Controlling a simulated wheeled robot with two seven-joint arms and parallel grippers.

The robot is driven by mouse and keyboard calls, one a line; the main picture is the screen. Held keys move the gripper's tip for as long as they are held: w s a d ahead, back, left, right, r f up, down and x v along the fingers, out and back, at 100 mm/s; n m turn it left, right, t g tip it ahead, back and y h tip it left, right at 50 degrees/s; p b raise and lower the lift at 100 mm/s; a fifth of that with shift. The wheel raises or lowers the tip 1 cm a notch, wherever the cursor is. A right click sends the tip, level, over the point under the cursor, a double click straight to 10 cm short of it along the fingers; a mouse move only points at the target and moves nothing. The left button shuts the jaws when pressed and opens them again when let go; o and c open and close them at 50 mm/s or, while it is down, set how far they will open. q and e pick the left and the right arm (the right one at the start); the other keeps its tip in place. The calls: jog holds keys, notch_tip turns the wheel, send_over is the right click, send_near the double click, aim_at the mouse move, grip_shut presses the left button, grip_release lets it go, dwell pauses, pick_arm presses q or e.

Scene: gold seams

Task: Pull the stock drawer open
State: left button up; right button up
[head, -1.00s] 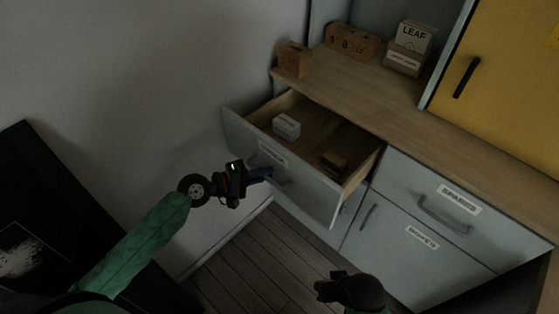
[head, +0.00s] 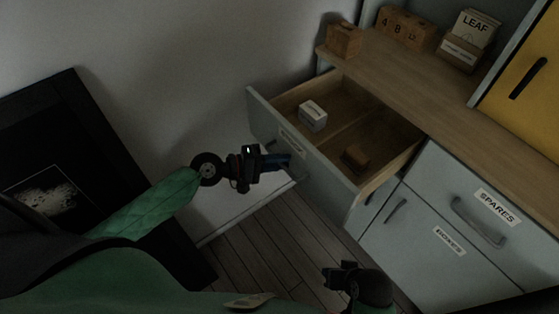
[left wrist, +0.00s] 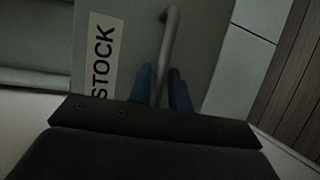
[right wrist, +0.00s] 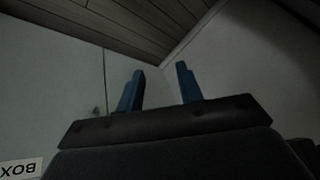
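The stock drawer (head: 325,185) stands well out from the cabinet in the head view, its inside showing. Its label (left wrist: 100,55) reads STOCK in the left wrist view. My left gripper (head: 285,161) is at the drawer front. In the left wrist view its blue fingers (left wrist: 162,88) lie close on both sides of the grey bar handle (left wrist: 169,45), shut on it. My right gripper (right wrist: 160,88) is open and empty, its fingers apart in the right wrist view. In the head view it is low, apart from the cabinet.
A white box (head: 312,117) and a small brown block (head: 356,157) lie in the drawer. The SPARES drawer (head: 470,200) and BOXES door (head: 430,240) are shut at right. Wooden blocks and a LEAF box (head: 476,30) stand on the counter (head: 440,95). Floor (head: 265,235) below is clear.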

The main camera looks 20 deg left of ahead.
jog(key=shift+w+r, duration=0.1)
jog(key=shift+w, duration=0.15)
